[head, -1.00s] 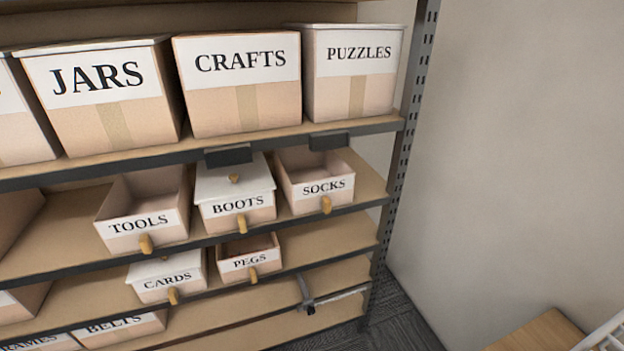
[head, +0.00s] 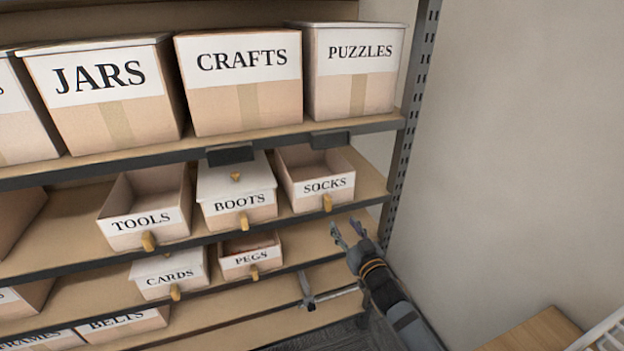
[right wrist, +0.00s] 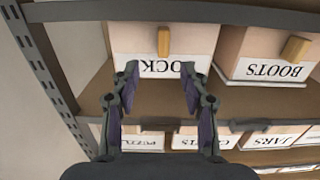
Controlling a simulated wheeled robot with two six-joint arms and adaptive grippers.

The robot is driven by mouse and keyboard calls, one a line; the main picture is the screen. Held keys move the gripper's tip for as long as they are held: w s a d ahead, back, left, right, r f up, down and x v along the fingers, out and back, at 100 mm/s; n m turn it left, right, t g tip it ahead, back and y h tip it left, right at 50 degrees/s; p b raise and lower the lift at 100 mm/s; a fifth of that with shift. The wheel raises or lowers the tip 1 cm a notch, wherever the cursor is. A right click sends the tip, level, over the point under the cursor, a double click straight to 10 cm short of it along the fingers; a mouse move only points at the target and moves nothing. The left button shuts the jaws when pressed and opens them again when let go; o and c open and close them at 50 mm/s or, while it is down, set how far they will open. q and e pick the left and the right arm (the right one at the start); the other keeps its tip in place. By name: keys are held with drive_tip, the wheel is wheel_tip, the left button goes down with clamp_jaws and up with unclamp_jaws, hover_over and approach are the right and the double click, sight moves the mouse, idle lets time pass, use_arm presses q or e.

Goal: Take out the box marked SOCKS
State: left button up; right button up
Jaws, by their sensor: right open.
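The SOCKS box (head: 311,203) is an open-topped cardboard box with a white label and a small tan handle. It stands at the right end of the shelf below the big boxes. My right gripper (head: 347,229) is open and empty, in front of the shelves, below and right of the SOCKS box, apart from it. In the right wrist view, which is upside down, the SOCKS box (right wrist: 192,38) with its handle (right wrist: 163,42) lies beyond the open fingers (right wrist: 160,82), which hide part of its label. My left gripper is not in view.
The lidded BOOTS box (head: 236,190) stands close left of SOCKS, then the open TOOLS box (head: 145,225). PEGS (head: 250,261) and CARDS (head: 168,281) sit one shelf lower. The upper shelf edge carries a dark tag (head: 330,140) above SOCKS. A metal upright (head: 407,130) bounds the right.

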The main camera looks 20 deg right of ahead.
sight(329, 201)
drive_tip(key=w, duration=0.2)
drive_tip(key=w+r+p, duration=0.1)
drive_tip(key=w, duration=0.2)
drive_tip(key=shift+w+a+r, duration=0.1)
drive_tip(key=shift+a+r, duration=0.05)
drive_tip(key=shift+r, duration=0.05)
drive_tip(key=shift+w+a+p, duration=0.15)
drive_tip(key=shift+w+p, duration=0.5)
drive_tip(key=shift+w, duration=2.15)
drive_tip(key=shift+s, duration=0.2)
drive_tip(key=shift+c, duration=1.3)
clamp_jaws()
